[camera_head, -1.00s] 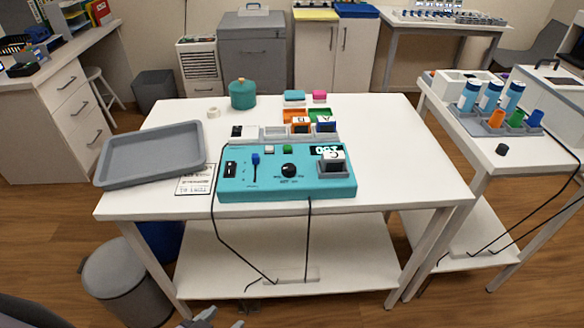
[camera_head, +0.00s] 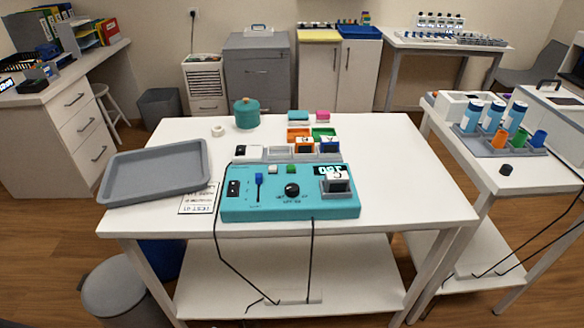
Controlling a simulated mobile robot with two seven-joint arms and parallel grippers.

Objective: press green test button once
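A teal test device (camera_head: 270,207) lies near the front edge of the white table. A small green button (camera_head: 290,169) sits at the back of its top face, right of a pale button (camera_head: 273,169). The device also carries a blue slider (camera_head: 259,180), a black knob (camera_head: 292,190), a small dark display (camera_head: 328,170) and a block marked C (camera_head: 337,184) in a grey holder at its right. Neither of my grippers shows in the head view now.
A grey tray (camera_head: 112,190) lies at the table's left, beside a printed card (camera_head: 197,207). Blocks in a pale rack (camera_head: 278,154) stand just behind the device, with orange and green bins beyond. A teal jar (camera_head: 246,114) stands farther back. The table's right side (camera_head: 405,180) is clear.

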